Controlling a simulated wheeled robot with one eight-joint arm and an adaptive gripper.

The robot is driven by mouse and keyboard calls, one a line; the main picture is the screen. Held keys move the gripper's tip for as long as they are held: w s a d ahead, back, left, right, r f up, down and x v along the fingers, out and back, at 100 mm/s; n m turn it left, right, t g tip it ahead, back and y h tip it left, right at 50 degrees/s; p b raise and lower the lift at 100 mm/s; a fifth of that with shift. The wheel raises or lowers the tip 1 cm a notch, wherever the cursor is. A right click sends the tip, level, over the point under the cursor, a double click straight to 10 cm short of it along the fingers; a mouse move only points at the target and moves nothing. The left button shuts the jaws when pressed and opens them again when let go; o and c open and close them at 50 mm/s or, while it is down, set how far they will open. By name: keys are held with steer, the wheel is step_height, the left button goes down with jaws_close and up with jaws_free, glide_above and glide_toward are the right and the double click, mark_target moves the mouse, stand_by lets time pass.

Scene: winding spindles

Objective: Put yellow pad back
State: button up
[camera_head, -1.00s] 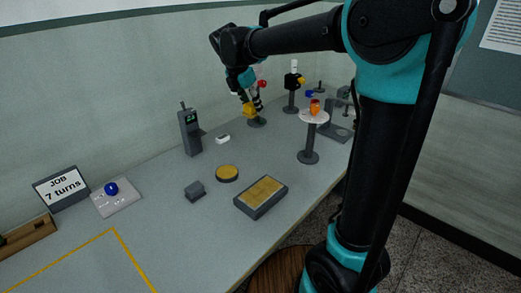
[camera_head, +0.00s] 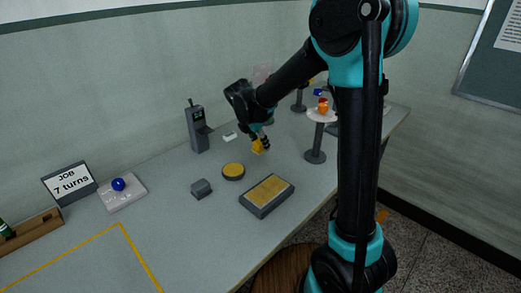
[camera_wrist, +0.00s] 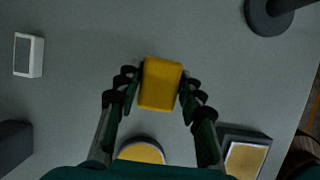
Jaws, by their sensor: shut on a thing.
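The yellow pad (camera_wrist: 160,84) is a small block held between the two black fingers of my gripper (camera_wrist: 161,92) in the wrist view. In the head view my gripper (camera_head: 261,143) holds the pad (camera_head: 257,147) over the bench, just behind and right of a round yellow-topped disc (camera_head: 233,171). The disc also shows at the bottom of the wrist view (camera_wrist: 142,153), partly hidden by my wrist. How high the pad is above the bench is hard to tell.
A grey tray with a yellow inset (camera_head: 253,206) lies in front. A grey block (camera_head: 201,188), a small white box (camera_head: 229,136) and an upright grey device (camera_head: 197,128) stand to the left. A white-topped stand (camera_head: 316,157) stands to the right. Bare bench lies between them.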

mark_target(260, 149)
steer(key=shift+f, duration=1.55)
steer(key=shift+f, duration=0.1)
steer(key=o, duration=1.1)
steer(key=v, duration=1.2)
